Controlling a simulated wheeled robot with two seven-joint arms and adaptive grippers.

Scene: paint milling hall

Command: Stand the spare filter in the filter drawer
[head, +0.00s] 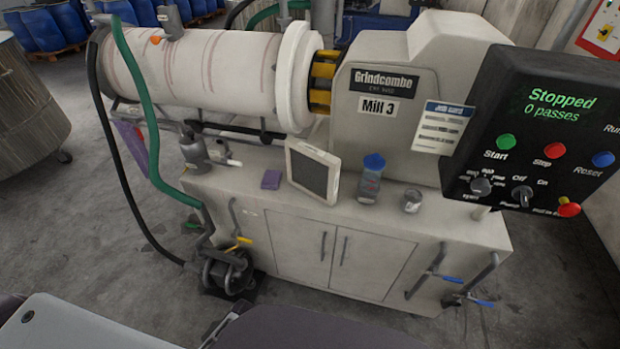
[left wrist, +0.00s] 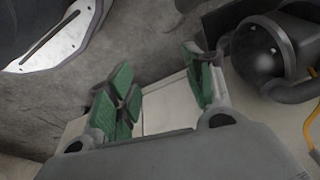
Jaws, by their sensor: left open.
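A square panel with a pale frame and dark face, which looks like the spare filter (head: 313,172), stands tilted on the bench top in the head view. It is between a small purple block and a blue-capped bottle. I cannot make out a filter drawer; the bench front (head: 340,250) shows two closed doors with upright handles. My left gripper (left wrist: 160,92) shows in the left wrist view with its green-padded fingers spread apart. A pale flat surface shows between them; I cannot tell what it is. Nothing appears gripped. My right gripper is not in view.
The bottle (head: 370,178) and a small jar (head: 412,200) stand right of the panel. A control box (head: 540,125) reading "Stopped" overhangs the right end. A green hose (head: 140,100) and a pump (head: 228,270) are at the left. A dark rounded fitting (left wrist: 258,50) is near my left gripper.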

